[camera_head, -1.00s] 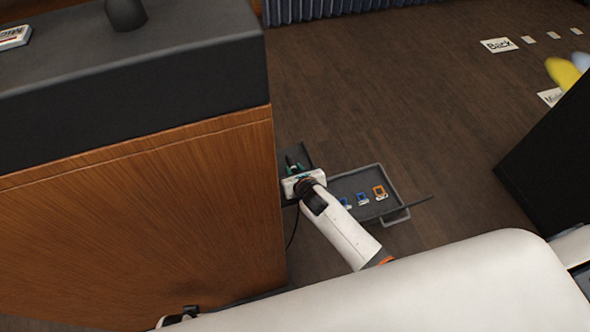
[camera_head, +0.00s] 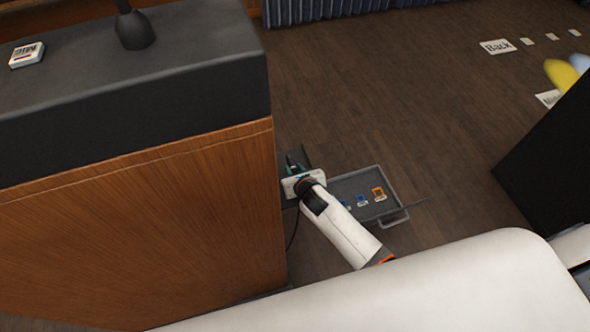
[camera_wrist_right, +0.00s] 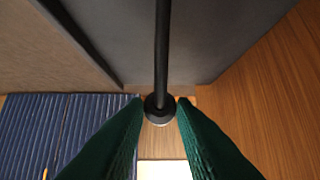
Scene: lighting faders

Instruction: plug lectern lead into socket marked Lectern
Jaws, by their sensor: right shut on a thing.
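My right gripper (camera_head: 295,166) reaches in from the lower right beside the lectern's wooden side, its green fingers pointing away. In the right wrist view its two green fingers (camera_wrist_right: 160,108) are shut on the lectern lead's dark round plug end (camera_wrist_right: 159,101). A straight black length of the lead (camera_wrist_right: 162,45) runs up from it. In the head view a thin black cable (camera_head: 293,236) hangs below the gripper along the lectern; the plug is too small to make out. No socket marked Lectern is readable. My left gripper is not in view.
The wooden lectern (camera_head: 140,230) fills the left, with a microphone (camera_head: 135,30) and a white labelled box (camera_head: 27,55) on top. Right of my gripper is a grey tray (camera_head: 345,183) holding small blue and orange pieces (camera_head: 377,193). Open floor (camera_head: 390,100) lies beyond.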

